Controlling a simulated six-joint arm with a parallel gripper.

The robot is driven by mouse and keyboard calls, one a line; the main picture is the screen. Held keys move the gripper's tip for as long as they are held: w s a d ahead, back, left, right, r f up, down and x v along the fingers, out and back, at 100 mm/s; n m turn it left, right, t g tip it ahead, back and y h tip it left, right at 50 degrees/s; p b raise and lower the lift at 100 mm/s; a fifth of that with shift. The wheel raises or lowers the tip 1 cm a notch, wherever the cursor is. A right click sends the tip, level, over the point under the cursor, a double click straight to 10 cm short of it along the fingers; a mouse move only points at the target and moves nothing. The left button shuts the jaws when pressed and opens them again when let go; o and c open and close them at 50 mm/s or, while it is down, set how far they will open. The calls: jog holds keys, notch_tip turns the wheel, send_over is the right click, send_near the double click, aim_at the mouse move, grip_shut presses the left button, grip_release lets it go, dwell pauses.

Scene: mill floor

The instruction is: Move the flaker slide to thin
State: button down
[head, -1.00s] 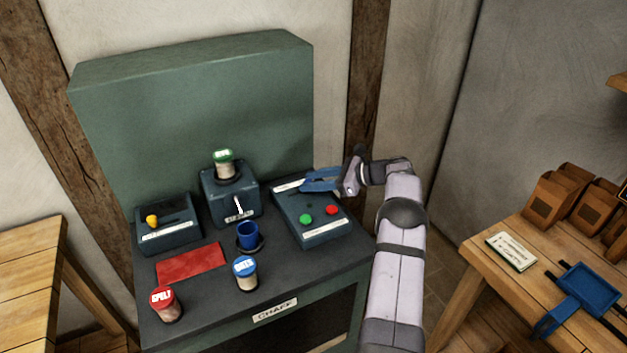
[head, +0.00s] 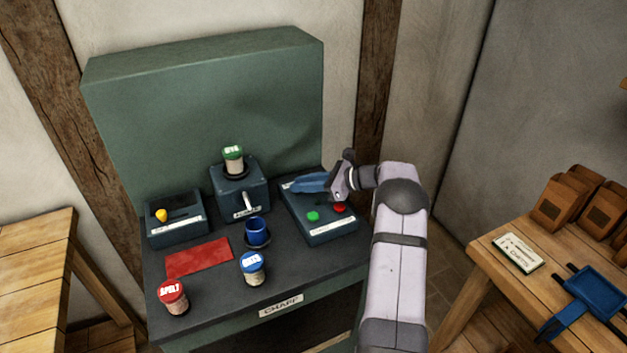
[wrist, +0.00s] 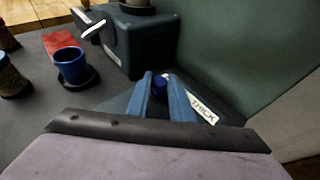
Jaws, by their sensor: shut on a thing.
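The flaker slide's round dark-blue knob (wrist: 160,82) shows between my fingertips in the wrist view. A white THICK label (wrist: 202,109) lies right of the fingers, close to the knob. My gripper (head: 298,185) is shut on the knob, over the far end of the dark control box (head: 320,239) with green and red buttons. In the head view my blue fingers hide the knob. The flaker (head: 240,197) stands left of this box, with a white lever and a green-lidded jar (head: 233,164) on top.
A blue cup (head: 257,232) stands before the flaker. A box with a yellow knob (head: 161,215) is at left. A red mat (head: 198,258), a red-lidded jar (head: 172,297) and a blue-lidded jar (head: 253,269) are in front. The green back panel (head: 205,110) rises behind.

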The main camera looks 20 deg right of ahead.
aim_at(323, 200)
jog(key=shift+a, duration=0.25)
jog(key=c, duration=1.6)
grip_release()
jog(key=shift+a, duration=0.1)
jog(key=shift+o, duration=0.2)
jog(key=shift+d, duration=0.2)
jog(key=shift+s+d+r, duration=0.1)
jog(key=shift+s+d, duration=0.05)
jog(key=shift+s, duration=0.05)
jog(key=shift+b+v, duration=1.25)
jog(key=shift+v, duration=2.1)
jog(key=shift+r, duration=0.1)
